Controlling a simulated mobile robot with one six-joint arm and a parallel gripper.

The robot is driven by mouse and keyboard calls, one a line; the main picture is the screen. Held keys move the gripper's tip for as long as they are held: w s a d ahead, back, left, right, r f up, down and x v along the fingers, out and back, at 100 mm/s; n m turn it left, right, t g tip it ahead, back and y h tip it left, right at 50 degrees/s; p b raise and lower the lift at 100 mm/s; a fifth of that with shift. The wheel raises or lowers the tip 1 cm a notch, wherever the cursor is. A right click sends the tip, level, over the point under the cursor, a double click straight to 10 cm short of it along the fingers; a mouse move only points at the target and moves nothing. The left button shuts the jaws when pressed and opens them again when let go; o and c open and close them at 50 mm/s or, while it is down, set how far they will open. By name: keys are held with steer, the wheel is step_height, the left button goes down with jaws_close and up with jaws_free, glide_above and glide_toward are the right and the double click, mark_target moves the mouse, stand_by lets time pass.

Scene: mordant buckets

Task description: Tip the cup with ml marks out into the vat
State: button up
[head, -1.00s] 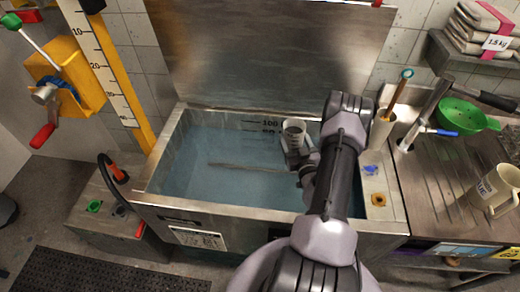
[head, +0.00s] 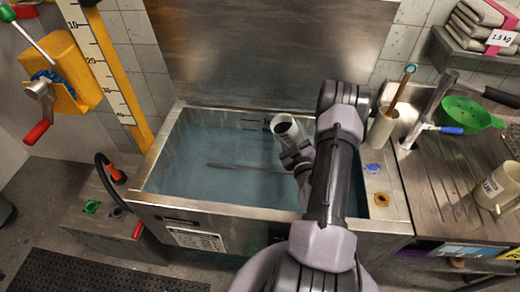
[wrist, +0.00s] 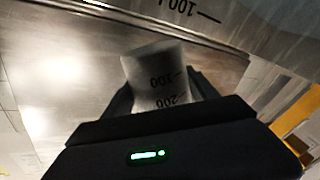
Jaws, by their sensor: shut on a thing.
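The cup with ml marks (head: 283,128) is held over the vat, tilted, with its dark opening turned partly toward the head camera. In the wrist view the cup (wrist: 155,75) shows 100 and 200 marks and sits between the fingers. My gripper (head: 294,152) is shut on the cup; it also shows in the wrist view (wrist: 162,100). The vat (head: 157,205) is a steel tank with bluish liquid in it and level marks on its back wall. I cannot see any liquid leaving the cup, and its inside is too dark to read.
A steel panel (head: 265,50) rises behind the vat. A holder with a wooden-handled tool (head: 400,95) stands at the vat's right corner. The draining counter at right holds a green colander (head: 465,113) and a beige jug (head: 497,187). A yellow crank post (head: 72,75) stands left.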

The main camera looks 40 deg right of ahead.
steer(key=shift+w+a+r+n+b, duration=0.15)
steer(key=shift+a+r+n+b, duration=0.25)
steer(key=shift+n+b, duration=0.25)
steer(key=shift+r+n+t+b, duration=0.3)
steer(key=shift+r+n+b, duration=0.25)
steer(key=shift+n+b, duration=0.35)
stand_by(0.5)
steer(key=shift+f+n+t+y+b, duration=0.2)
steer(key=shift+n+b, duration=0.8)
steer(key=shift+b, duration=0.45)
steer(key=shift+f+n+t+y+b, duration=0.1)
steer(key=shift+f+n+b, duration=0.1)
steer(key=shift+n+b, duration=1)
stand_by(0.8)
steer(key=shift+a+f+n+b, duration=0.15)
steer(key=shift+n+b, duration=0.7)
steer(key=shift+b, duration=0.95)
stand_by(0.7)
